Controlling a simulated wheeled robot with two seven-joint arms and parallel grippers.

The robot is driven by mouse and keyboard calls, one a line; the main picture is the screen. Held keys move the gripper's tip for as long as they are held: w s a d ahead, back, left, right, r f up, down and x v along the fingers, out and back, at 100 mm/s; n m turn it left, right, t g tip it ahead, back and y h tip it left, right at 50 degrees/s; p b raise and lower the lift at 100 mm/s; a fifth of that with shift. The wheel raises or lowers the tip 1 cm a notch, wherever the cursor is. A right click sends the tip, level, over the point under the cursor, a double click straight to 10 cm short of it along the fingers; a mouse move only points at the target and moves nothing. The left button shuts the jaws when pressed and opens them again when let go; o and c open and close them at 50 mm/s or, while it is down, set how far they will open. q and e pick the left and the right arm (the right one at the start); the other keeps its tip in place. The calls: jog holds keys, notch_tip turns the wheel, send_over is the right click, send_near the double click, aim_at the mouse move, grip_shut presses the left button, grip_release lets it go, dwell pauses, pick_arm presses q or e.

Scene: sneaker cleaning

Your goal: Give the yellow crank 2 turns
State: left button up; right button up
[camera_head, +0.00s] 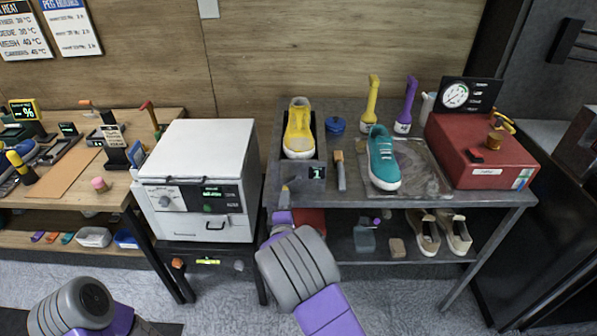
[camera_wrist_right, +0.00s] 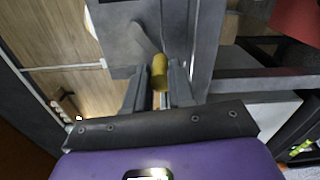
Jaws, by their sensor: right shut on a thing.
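The yellow crank's handle (camera_wrist_right: 159,67) stands between the fingers of my right gripper (camera_wrist_right: 158,82) in the right wrist view. The gripper is shut on it. A grey crank arm shows beyond the handle. In the head view the crank (camera_head: 284,188) is a small yellowish tip at the table's front left edge, beside the stand of the yellow sneaker (camera_head: 299,130). My right wrist covers the area just below it. A small display (camera_head: 317,172) next to the stand shows a green figure that looks like 1. Only part of my left arm shows at bottom left; its gripper is out of view.
The grey table (camera_head: 440,196) also bears a wooden-handled brush (camera_head: 340,171), a teal sneaker (camera_head: 383,160) and a red machine with a gauge (camera_head: 482,150). A white oven-like box (camera_head: 200,170) stands close on the left. A lower shelf holds beige shoes (camera_head: 440,232).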

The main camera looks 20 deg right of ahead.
jog(key=shift+w+a+r+p, duration=0.1)
jog(key=shift+a+r+p, duration=0.25)
jog(key=shift+r, duration=0.3)
jog(key=shift+w+a+r+p, duration=0.1)
jog(key=shift+a+r+p, duration=0.35)
jog(key=shift+r+p, duration=0.25)
jog(key=shift+d+r+p, duration=0.1)
jog(key=shift+r+p, duration=0.65)
jog(key=shift+r, duration=0.05)
